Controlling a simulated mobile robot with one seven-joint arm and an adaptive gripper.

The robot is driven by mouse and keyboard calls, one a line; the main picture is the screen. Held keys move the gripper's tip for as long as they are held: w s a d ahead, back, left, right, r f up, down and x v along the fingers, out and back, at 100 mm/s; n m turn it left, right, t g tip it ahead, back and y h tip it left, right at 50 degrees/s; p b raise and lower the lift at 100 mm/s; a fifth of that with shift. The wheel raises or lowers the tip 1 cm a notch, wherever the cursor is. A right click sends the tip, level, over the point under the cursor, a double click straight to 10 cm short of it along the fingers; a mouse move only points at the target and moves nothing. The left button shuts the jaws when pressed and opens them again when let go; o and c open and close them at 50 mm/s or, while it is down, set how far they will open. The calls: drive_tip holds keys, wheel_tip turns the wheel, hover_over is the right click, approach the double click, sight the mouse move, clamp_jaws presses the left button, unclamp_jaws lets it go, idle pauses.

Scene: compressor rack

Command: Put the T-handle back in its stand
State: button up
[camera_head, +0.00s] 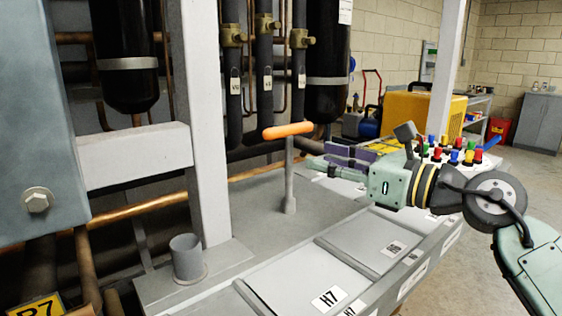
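The T-handle (288,131) has an orange crossbar on a thin grey shaft that widens toward the bottom. It stands upright on the grey deck, in front of the dark pipes. A short, open grey cup (187,259), which looks like the stand, is fixed on a plate at the lower left, apart from the T-handle. Its inside is only partly visible, and I see nothing sticking out of it. My gripper (316,157) reaches in from the right, just right of the shaft and below the crossbar level. Its fingers look apart, with nothing visibly held between them.
A grey upright post (206,120) with a crossbeam stands behind the cup. Dark vertical pipes with brass valves (268,24) rise behind the T-handle. Grey lidded trays (372,243) line the front edge. The deck between cup and T-handle is clear.

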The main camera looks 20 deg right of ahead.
sight(292, 149)
drive_tip(key=x, duration=0.3)
drive_tip(key=shift+w+a+p, duration=0.1)
drive_tip(key=shift+a+p, duration=0.1)
drive_tip(key=shift+p, duration=0.1)
drive_tip(key=x, duration=0.1)
drive_tip(key=p+x, duration=0.2)
drive_tip(key=x, duration=0.1)
drive_tip(key=shift+r, duration=0.3)
drive_tip(key=shift+w+a+f, duration=0.1)
drive_tip(key=shift+w+a, duration=0.2)
drive_tip(key=shift+w, duration=0.25)
drive_tip(key=shift+c, duration=0.5)
clamp_jaws()
